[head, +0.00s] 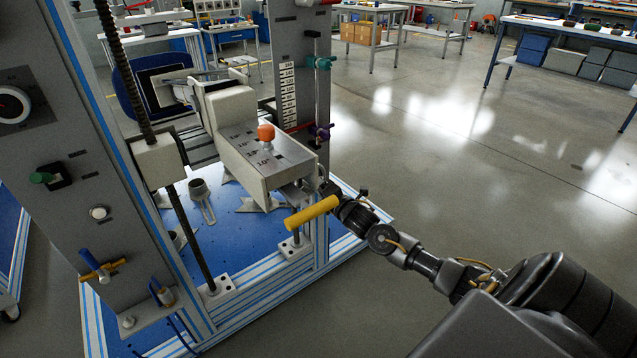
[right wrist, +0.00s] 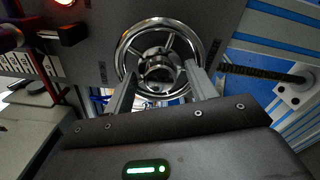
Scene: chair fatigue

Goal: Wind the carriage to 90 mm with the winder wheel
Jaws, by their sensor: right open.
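The winder wheel (right wrist: 128,47), a chrome spoked handwheel, fills the upper middle of the right wrist view. My right gripper (right wrist: 160,84) is open, with one finger at each side of the wheel's lower part; whether they touch the rim I cannot tell. In the head view my right arm reaches in from the lower right to the machine's front post, and its fingertips and the wheel are hidden. The carriage (head: 153,159) is a beige block on the threaded screw, joined to a beige head with an orange knob (head: 265,132). My left gripper is not in view.
A yellow handle (head: 312,213) lies close in front of my right wrist. A scale strip (head: 288,95) runs down the grey post; its figures are too small to read. Purple (head: 322,131) and teal (head: 321,62) clamps stand beside it.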

